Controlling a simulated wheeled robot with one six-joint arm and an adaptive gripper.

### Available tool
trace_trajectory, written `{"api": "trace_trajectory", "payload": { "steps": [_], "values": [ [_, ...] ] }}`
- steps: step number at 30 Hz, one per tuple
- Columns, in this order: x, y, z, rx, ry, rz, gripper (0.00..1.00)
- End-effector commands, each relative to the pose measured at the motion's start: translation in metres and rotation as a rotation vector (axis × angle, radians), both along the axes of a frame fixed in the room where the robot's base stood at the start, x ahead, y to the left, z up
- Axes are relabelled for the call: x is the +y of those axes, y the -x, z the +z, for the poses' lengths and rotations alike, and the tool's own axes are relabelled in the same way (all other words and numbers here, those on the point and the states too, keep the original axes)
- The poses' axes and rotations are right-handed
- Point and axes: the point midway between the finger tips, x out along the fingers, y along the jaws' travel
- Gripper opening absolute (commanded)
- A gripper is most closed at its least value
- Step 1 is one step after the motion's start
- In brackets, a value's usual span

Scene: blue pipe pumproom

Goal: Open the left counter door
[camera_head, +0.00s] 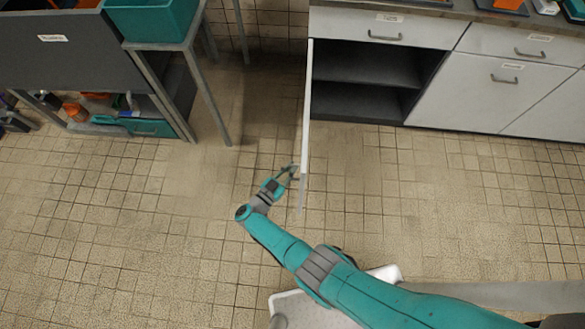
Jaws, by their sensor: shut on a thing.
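The left counter door (307,120) is a white panel seen nearly edge-on. It stands swung out from the counter (345,26), at about a right angle to the front. The cabinet behind it shows an open dark inside with a shelf (365,69). My gripper (291,172) is at the door's outer face, on its left side near the free end, and is shut. The handle between the fingers is too small to make out clearly.
A grey table with a teal bin (150,18) stands left of the door, its leg (207,97) close to the floor space there. A closed white door (475,92) and drawers (387,28) are on the right. Tiled floor around the door is clear.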

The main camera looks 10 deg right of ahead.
Motion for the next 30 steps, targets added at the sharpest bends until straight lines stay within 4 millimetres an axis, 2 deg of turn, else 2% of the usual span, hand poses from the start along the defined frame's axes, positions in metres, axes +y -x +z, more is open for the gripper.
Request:
{"api": "trace_trajectory", "payload": {
  "steps": [14, 15, 17, 30],
  "values": [
    [0.0018, -0.005, 0.0031, -0.006, -0.004, -0.004, 0.0],
    [0.0019, -0.005, 0.0032, -0.006, -0.004, -0.003, 0.21],
    [0.0016, -0.0045, 0.0028, -0.005, -0.003, -0.004, 0.36],
    [0.0058, 0.0014, 0.0009, -0.002, -0.002, -0.004, 0.37]
  ]
}}
